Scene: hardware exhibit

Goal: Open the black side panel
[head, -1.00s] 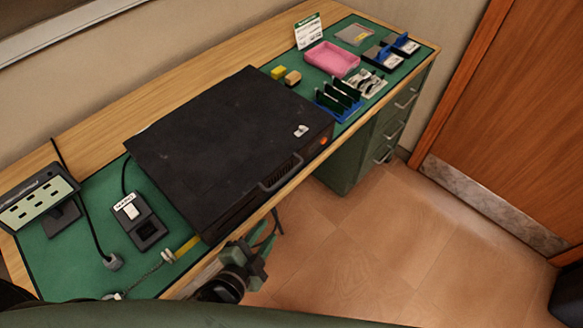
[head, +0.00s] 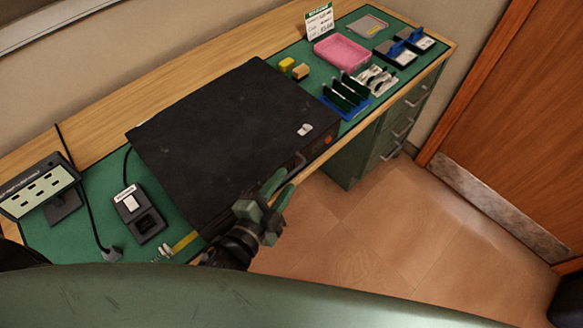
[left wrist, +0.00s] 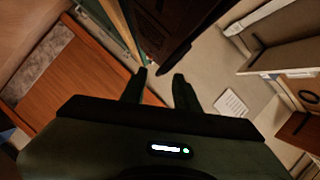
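The black side panel (head: 215,125) is the broad top face of a black case lying flat on the green mat (head: 92,205). It looks closed. A small white piece (head: 304,129) sits on it near the right corner. A handle (head: 297,162) shows on the case's front side, partly behind my gripper. My left gripper (head: 279,190) is open and empty, just in front of the case's front edge; I cannot tell whether it touches. In the left wrist view its two fingers (left wrist: 160,84) stand apart, with the dark case (left wrist: 170,35) beyond them. My right gripper is not in view.
A pink tray (head: 341,53), blue-based racks (head: 346,97) and a sign (head: 319,20) stand at the right of the desk. The floor (head: 350,225) in front is clear.

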